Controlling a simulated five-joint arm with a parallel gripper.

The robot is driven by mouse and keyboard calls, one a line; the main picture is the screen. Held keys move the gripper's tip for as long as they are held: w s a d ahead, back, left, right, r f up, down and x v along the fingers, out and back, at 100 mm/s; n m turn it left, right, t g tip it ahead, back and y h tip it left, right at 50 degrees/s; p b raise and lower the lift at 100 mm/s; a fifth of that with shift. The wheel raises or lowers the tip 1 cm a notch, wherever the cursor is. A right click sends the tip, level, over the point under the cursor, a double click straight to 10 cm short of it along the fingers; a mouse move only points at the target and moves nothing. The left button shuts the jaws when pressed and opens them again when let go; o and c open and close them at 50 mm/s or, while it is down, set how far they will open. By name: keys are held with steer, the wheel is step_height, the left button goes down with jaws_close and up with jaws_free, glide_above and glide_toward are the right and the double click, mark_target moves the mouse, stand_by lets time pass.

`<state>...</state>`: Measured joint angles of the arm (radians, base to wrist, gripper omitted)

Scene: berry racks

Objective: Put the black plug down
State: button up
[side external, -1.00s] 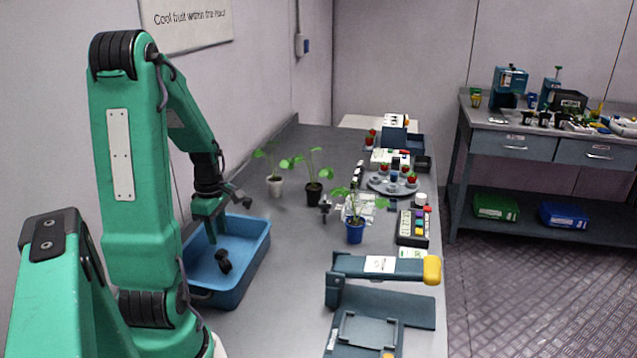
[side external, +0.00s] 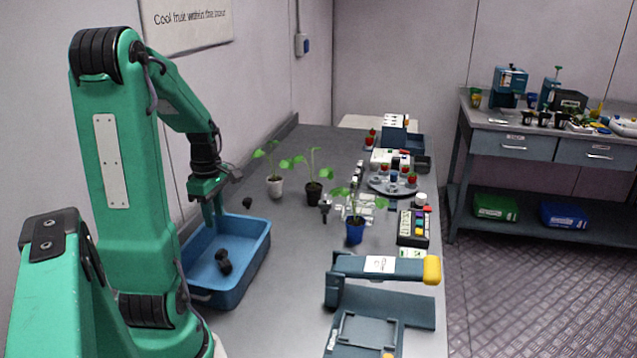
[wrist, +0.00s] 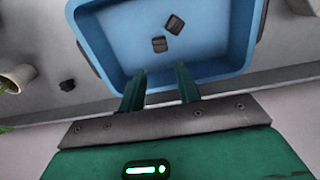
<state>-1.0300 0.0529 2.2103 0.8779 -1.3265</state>
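Two black plugs lie close together inside the blue tray; one (wrist: 159,44) is nearer my gripper in the wrist view, the other (wrist: 175,23) just beyond it. In the side view they show as a dark pair (side external: 223,262) on the tray floor. A third dark piece (side external: 247,203) lies on the bench outside the tray; it also shows in the wrist view (wrist: 67,85). The blue tray (side external: 262,240) stands beside my arm. My gripper (wrist: 160,86) is open and empty, its fingers apart, above the tray's edge and clear of the plugs.
Potted seedlings stand right of the tray in white (side external: 275,188), black (side external: 313,195) and blue (side external: 355,232) pots. A button panel (side external: 413,227) and a teal stand (side external: 385,268) are further right. Bare bench lies between tray and stand.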

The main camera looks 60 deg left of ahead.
steer(key=w+d+r+m+t, duration=0.1)
steer(key=d+r+m, duration=0.3)
steer(key=d+m, duration=0.5)
steer(key=w+d+r+m+t, duration=0.2)
steer(key=d+r+m, duration=0.1)
steer(key=d+m, duration=0.6)
steer(key=w+d+r+m+t, duration=0.2)
steer(key=d+r+m, duration=0.2)
steer(key=d+m, duration=0.5)
steer(key=shift+w+d+r+t, duration=0.25)
steer(key=shift+d+r+t, duration=0.1)
steer(key=shift+d, duration=0.25)
stand_by(0.6)
